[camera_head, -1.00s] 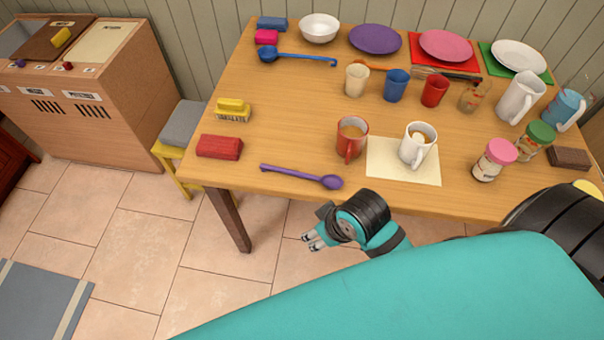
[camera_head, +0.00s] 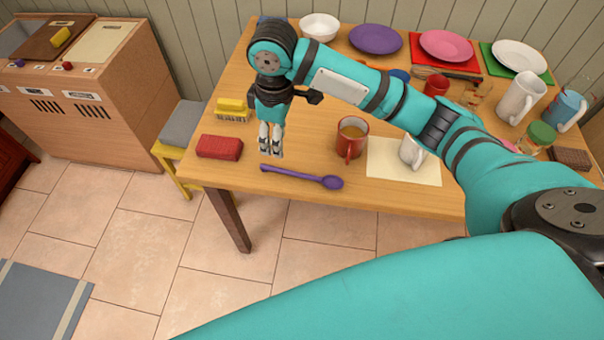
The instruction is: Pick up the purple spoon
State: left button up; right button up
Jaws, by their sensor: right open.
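The purple spoon (camera_head: 305,177) lies on the wooden table (camera_head: 400,199) near its front edge. Its handle points left and its bowl is at the right. My right gripper (camera_head: 271,154) points down just above and behind the handle's left end. Its fingers look apart from the spoon and hold nothing. My right arm reaches across the table from the right and hides part of it. My left gripper is not in view.
A red block (camera_head: 220,147) and a yellow brush (camera_head: 231,109) lie left of my gripper. A red mug (camera_head: 352,138) stands behind the spoon's bowl. A white mug (camera_head: 411,152) on a cream mat (camera_head: 398,174) is partly hidden by my arm. Plates line the back.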

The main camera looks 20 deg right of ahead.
notch_tip(320, 180, up, 2)
jog(key=w+d, duration=0.1)
jog(key=d, duration=0.1)
send_over(285, 170)
jog(key=shift+h, duration=0.3)
jog(key=f, duration=1.1)
jog(key=shift+s+f, duration=0.2)
jog(key=shift+f, duration=0.15)
jog(key=shift+w+f+p, duration=0.2)
jog(key=shift+f+p, duration=0.2)
jog(key=shift+f, duration=2.25)
grip_shut()
